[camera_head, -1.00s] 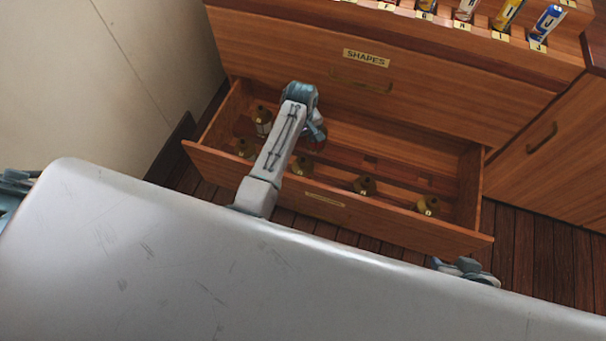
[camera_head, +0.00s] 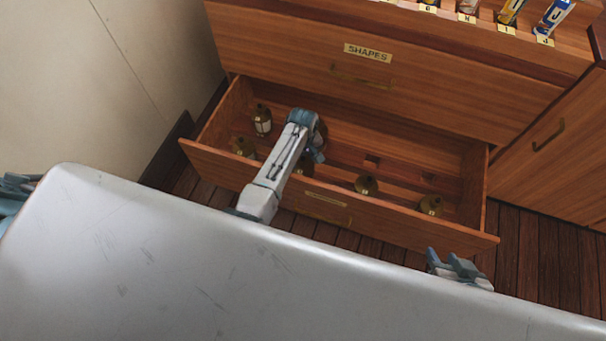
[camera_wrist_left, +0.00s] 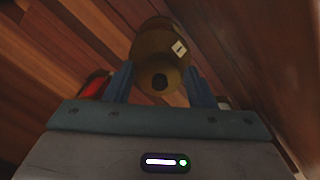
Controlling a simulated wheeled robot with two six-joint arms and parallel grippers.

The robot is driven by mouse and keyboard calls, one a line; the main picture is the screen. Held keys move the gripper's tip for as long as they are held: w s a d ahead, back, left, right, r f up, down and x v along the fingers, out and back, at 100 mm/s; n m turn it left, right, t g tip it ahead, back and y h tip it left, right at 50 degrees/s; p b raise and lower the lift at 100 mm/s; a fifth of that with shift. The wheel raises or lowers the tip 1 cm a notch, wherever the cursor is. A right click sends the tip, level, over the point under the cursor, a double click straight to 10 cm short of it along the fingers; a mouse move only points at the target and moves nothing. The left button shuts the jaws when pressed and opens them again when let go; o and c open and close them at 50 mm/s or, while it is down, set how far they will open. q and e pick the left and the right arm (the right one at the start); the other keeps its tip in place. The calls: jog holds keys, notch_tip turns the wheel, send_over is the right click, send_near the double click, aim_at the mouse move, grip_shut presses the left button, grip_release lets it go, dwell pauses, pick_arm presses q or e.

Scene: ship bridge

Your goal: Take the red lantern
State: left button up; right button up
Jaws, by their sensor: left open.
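In the left wrist view a brass-topped lantern (camera_wrist_left: 160,62) with a small pale tag stands between and just beyond my left fingers. The colour of its glass does not show. A red-glassed lantern (camera_wrist_left: 93,88) shows partly at the left, behind the left finger. My left gripper (camera_wrist_left: 158,88) is open and not closed on anything. In the head view my left gripper (camera_head: 316,154) reaches down into the open drawer (camera_head: 340,205), and my arm hides what is under it. My right gripper (camera_head: 458,267) is outside the drawer front at the lower right, partly hidden.
Other brass-topped lanterns stand in the drawer: one at the back left (camera_head: 262,120), one at the front left (camera_head: 244,147), and two at the right (camera_head: 366,186) (camera_head: 431,205). A closed SHAPES drawer (camera_head: 440,85) is above. A pale wall (camera_head: 110,80) is at the left.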

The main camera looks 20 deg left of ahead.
pick_arm(q)
grip_shut()
jog(key=shift+r, duration=0.1)
